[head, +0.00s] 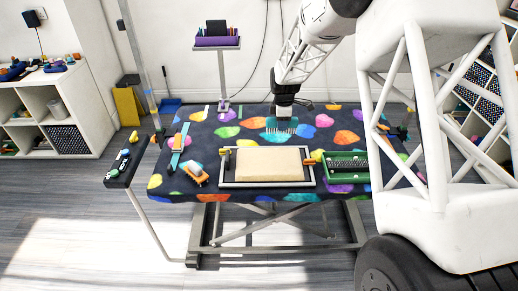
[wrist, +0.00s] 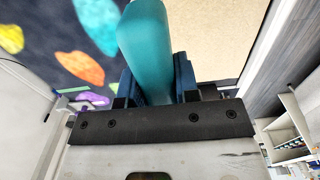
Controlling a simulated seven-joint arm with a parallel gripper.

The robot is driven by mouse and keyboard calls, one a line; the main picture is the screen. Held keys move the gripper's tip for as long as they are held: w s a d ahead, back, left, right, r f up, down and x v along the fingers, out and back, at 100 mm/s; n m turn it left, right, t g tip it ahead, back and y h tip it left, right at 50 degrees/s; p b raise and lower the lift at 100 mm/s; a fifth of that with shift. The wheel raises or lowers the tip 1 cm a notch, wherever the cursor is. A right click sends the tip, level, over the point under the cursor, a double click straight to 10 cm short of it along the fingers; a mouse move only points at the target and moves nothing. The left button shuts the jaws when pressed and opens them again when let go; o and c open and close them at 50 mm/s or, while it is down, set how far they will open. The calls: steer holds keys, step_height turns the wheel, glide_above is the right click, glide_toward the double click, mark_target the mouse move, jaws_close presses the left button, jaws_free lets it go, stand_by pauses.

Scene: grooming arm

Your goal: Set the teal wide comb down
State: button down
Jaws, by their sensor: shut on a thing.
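The teal wide comb (head: 278,134) hangs teeth-down beneath my gripper (head: 284,112), over the back middle of the patterned table (head: 235,133). I cannot tell whether its teeth touch the cloth. In the wrist view my gripper (wrist: 152,88) is shut on the comb's teal handle (wrist: 145,40), with a dark blue finger on each side. The comb's toothed part does not show clearly in the wrist view.
A framed beige pad (head: 268,164) lies in front of the comb. A green tray (head: 348,170) stands right of it. An orange brush (head: 195,174) and a teal strip (head: 179,150) lie left. A dark side shelf (head: 126,168) adjoins the table's left end.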

steer(key=shift+a, duration=0.1)
steer(key=a+f, duration=0.1)
steer(key=a, duration=3.2)
steer(key=shift+s, duration=0.15)
steer(key=shift+f, duration=0.25)
steer(key=shift+f, duration=3)
steer(key=shift+f, duration=1.9)
steer(key=shift+f, duration=0.15)
